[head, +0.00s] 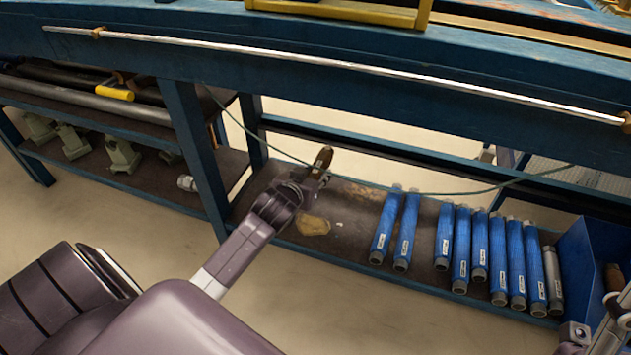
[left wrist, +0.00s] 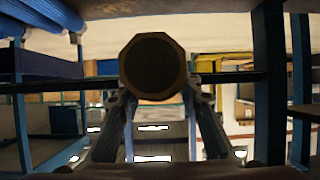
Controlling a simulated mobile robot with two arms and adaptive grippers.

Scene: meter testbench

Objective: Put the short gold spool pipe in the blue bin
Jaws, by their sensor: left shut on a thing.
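The short gold spool pipe (head: 323,157) is in my left gripper (head: 313,178), above the dark lower shelf. In the left wrist view its eight-sided gold rim and dark end (left wrist: 153,66) sit between the two fingers (left wrist: 155,100). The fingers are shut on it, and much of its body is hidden. The blue bin (head: 579,260) stands at the right end of the lower shelf, well to the right of the held pipe. A brown piece (head: 613,278) shows inside it. Part of my right gripper (head: 594,317) shows at the lower right edge; its opening is unclear.
Several blue pipes (head: 517,262) and a grey pipe (head: 552,280) lie on the shelf between my left gripper and the bin. A blue bench beam (head: 340,70) with a long rod crosses above. A thin green cable (head: 440,194) hangs across the shelf opening. A blue post (head: 195,150) stands left.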

